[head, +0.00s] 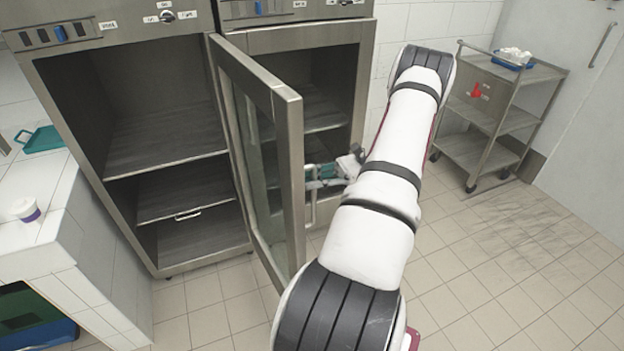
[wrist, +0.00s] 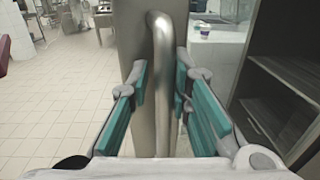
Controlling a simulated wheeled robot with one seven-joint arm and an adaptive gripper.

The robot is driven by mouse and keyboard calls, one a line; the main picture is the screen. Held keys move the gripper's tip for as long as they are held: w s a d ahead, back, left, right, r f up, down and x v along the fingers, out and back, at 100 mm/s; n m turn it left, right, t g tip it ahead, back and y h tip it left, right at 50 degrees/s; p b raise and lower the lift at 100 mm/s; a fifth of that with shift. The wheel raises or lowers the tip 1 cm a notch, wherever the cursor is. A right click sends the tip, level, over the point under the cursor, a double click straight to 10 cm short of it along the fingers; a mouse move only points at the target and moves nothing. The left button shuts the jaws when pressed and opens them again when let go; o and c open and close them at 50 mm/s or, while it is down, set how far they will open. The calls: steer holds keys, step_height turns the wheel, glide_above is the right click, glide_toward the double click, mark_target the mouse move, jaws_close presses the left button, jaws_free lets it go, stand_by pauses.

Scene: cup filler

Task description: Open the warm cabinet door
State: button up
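A steel-framed glass door (head: 292,150) stands swung out between two steel cabinets. It appears hinged at the right side of the left cabinet (head: 150,105), whose interior is exposed. I cannot read the labels to tell which cabinet is the warm one. A vertical bar handle (wrist: 161,90) is on the door's right face; in the head view my arm partly hides it. My gripper (head: 322,172) is at this handle. In the wrist view my gripper (wrist: 162,72) has its teal finger pads apart, one on each side of the bar, with small gaps visible.
The right cabinet (head: 340,90) shows dark shelves. A tiled counter (head: 70,235) with a purple-banded cup (head: 26,209) and teal tray (head: 40,140) is at left. A steel cart (head: 490,120) stands back right. Floor on the right is clear.

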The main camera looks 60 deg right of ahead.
steer(key=shift+o, duration=0.6)
steer(key=v, duration=1.2)
